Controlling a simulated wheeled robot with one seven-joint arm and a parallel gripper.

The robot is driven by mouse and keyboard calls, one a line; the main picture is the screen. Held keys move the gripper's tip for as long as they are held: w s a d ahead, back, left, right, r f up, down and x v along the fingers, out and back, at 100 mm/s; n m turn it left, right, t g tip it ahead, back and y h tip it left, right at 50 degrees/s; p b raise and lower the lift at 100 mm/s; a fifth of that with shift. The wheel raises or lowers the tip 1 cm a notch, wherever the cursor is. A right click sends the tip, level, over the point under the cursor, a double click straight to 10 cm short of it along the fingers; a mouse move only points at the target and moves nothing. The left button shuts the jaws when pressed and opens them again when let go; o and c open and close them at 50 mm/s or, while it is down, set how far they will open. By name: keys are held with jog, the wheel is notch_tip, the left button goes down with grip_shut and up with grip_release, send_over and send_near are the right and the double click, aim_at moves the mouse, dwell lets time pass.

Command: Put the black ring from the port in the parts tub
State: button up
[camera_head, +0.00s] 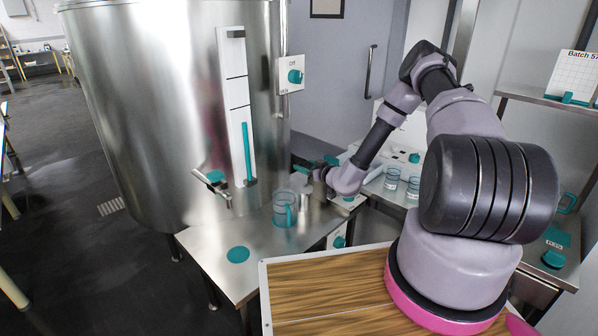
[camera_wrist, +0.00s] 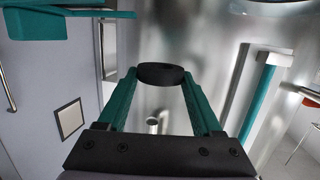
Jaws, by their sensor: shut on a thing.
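My gripper (camera_wrist: 160,78) has teal fingers and is shut on the black ring (camera_wrist: 160,74), held between the fingertips in the wrist view. A short metal pipe stub (camera_wrist: 152,122), perhaps the port, shows apart from the ring against the shiny tank wall. In the head view my gripper (camera_head: 306,170) is beside the tank's lower right side, above the back of the steel bench. It is small and dark there, and the ring cannot be made out. I cannot pick out the parts tub for certain in either view.
The steel tank (camera_head: 180,110) stands at left, with a tap (camera_head: 212,183) on its front. A clear jug (camera_head: 285,208) with a teal handle and a teal disc (camera_head: 237,254) are on the steel bench (camera_head: 205,240). Glasses (camera_head: 392,178) stand right of my gripper. A wooden top (camera_head: 325,292) is in front.

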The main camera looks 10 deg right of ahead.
jog(key=s+d+r+m+h, duration=0.2)
jog(key=s+d+r+h, duration=0.1)
jog(key=r, duration=0.5)
jog(key=s+d+r+m+t+h, duration=0.1)
jog(key=s+d+r+m+h, duration=0.1)
jog(key=s+d+r, duration=0.4)
notch_tip(320, 180, up, 3)
jog(key=shift+s+f+m+h, duration=0.15)
jog(key=shift+s+m+h, duration=0.25)
jog(key=shift+s+h, duration=0.5)
jog(key=shift+s+d, duration=0.1)
jog(key=shift+d, duration=0.05)
